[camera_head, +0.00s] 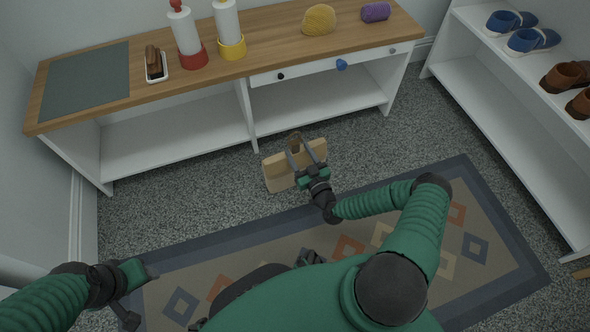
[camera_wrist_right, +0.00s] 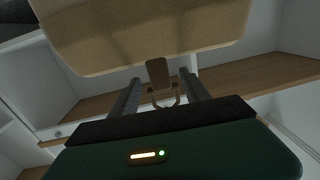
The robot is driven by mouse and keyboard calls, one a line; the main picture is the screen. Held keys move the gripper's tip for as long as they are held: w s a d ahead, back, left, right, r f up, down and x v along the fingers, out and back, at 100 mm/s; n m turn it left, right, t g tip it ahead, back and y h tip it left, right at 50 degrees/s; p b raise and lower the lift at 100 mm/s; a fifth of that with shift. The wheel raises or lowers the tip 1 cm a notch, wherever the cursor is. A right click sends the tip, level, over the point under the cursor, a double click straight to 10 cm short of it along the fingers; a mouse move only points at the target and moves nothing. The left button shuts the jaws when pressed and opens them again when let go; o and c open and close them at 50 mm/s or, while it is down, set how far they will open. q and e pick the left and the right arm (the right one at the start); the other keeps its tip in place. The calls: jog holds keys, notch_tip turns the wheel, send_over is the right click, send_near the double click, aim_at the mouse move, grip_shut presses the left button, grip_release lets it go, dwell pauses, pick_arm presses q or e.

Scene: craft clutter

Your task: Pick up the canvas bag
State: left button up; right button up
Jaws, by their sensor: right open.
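The tan canvas bag (camera_head: 281,172) is on the grey carpet in front of the bench, with a brown strap or handle piece at its top. My right gripper (camera_head: 303,158) is open over the bag's upper part. In the right wrist view, the bag (camera_wrist_right: 140,40) fills the top, and a tan strap piece with a loop (camera_wrist_right: 158,75) shows between the two spread fingers of the gripper (camera_wrist_right: 160,92). I cannot tell whether the fingers touch it. My left gripper (camera_head: 135,285) is at the lower left, far from the bag; its jaw state is unclear.
The white bench with a wooden top (camera_head: 270,50) stands behind the bag, holding bottles, yarn and a dark mat (camera_head: 88,84). A patterned rug (camera_head: 480,210) lies under me. A white shoe rack (camera_head: 500,110) stands at right. Carpet left of the bag is clear.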

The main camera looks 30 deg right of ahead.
jog(key=w, duration=0.1)
jog(key=w+f+b, duration=0.1)
jog(key=w, duration=0.1)
jog(key=shift+d+b, duration=0.2)
jog(key=shift+b, duration=0.1)
jog(key=shift+w+r, duration=0.2)
pick_arm(q)
jog(key=x, duration=0.2)
jog(key=shift+s+f, duration=0.15)
jog(key=shift+f, duration=0.3)
pick_arm(e)
jog(key=shift+r, duration=0.15)
grip_shut()
